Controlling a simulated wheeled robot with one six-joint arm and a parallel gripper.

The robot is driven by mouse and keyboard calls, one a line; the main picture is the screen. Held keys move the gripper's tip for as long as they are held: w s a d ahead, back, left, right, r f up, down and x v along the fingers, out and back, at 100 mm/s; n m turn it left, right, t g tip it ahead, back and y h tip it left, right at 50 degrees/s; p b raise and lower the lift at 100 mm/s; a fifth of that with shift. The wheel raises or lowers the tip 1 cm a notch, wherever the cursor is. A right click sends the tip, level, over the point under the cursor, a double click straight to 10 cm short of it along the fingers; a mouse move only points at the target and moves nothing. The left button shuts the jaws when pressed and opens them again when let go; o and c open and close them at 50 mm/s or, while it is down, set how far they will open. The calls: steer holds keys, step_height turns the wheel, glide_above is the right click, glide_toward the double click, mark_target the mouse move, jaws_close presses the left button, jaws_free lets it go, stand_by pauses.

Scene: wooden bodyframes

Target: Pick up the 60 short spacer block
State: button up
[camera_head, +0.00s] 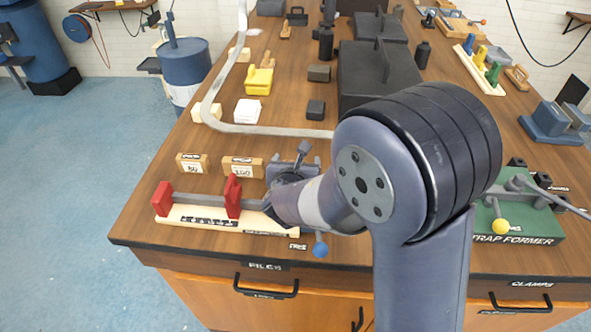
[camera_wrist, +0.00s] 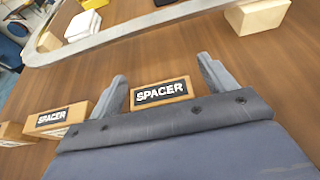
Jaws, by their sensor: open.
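My gripper (camera_head: 292,168) is open above the bench, with its two fingers also showing in the wrist view (camera_wrist: 162,80). A small wooden block (camera_wrist: 161,92) with a dark SPACER label sits between the fingers in that view, with gaps beside it. Its number does not show, and my gripper hides it in the head view. Two more wooden spacer blocks stand to its left: one (camera_head: 243,167) whose number looks like 100 or 120, and one (camera_head: 192,163) whose number looks like 60 or 80. The nearer one also shows in the wrist view (camera_wrist: 58,119).
A grey curved strip (camera_head: 208,105) lies behind the blocks. A pale base with red clamp jaws (camera_head: 232,198) stands in front of them. The green strap former (camera_head: 520,222) is at the right. Black tools (camera_head: 375,75) and small blocks stand farther back on the wooden bench.

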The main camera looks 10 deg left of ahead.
steer(key=shift+w, duration=0.2)
steer(key=shift+c, duration=0.5)
steer(key=c, duration=1)
steer(key=shift+o, duration=0.2)
